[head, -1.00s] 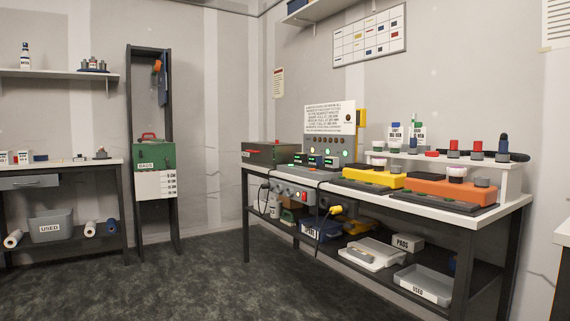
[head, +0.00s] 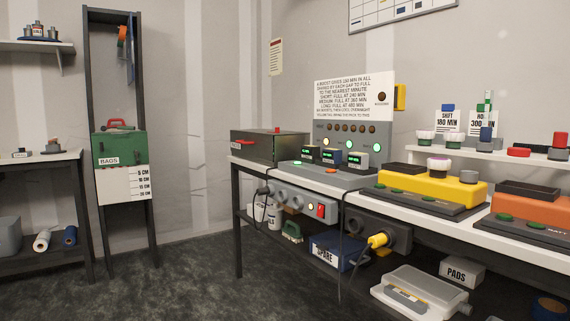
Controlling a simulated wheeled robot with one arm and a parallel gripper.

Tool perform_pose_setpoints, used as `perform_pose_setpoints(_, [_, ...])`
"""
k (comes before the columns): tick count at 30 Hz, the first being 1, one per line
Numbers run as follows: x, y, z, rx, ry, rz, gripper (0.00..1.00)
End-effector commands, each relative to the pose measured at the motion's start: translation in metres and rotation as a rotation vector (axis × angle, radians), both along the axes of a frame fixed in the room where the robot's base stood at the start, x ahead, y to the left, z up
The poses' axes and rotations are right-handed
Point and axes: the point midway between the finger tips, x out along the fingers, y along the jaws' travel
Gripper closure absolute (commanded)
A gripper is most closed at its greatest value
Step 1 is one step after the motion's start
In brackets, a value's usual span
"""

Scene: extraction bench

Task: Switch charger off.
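A grey unit (head: 349,178), seemingly the charger, stands on the white bench. Several small black modules with lit green displays (head: 329,156) sit in it. A green light (head: 297,163) glows at its left and a small red-orange part (head: 331,171) shows on its front. Below the bench edge, a grey socket strip (head: 291,198) carries a red rocker switch (head: 320,211) at its right end. The switch's position is too small to tell. Which control belongs to the charger is not clear. My gripper is not in view.
A dark box with a red handle (head: 269,147) stands left of the unit, a yellow device (head: 431,188) right of it. A yellow plug (head: 377,240) sits in a dark socket box below the bench. Black cables hang in front. Floor at the lower left is clear.

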Motion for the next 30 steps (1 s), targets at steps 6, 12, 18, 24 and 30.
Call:
perform_pose_setpoints(6, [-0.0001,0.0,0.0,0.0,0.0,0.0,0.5])
perform_pose_setpoints(12, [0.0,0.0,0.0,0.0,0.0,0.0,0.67])
perform_pose_setpoints(18, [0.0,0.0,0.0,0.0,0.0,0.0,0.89])
perform_pose_setpoints(24, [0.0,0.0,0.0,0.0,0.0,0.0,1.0])
perform_pose_setpoints(30, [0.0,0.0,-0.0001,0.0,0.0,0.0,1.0])
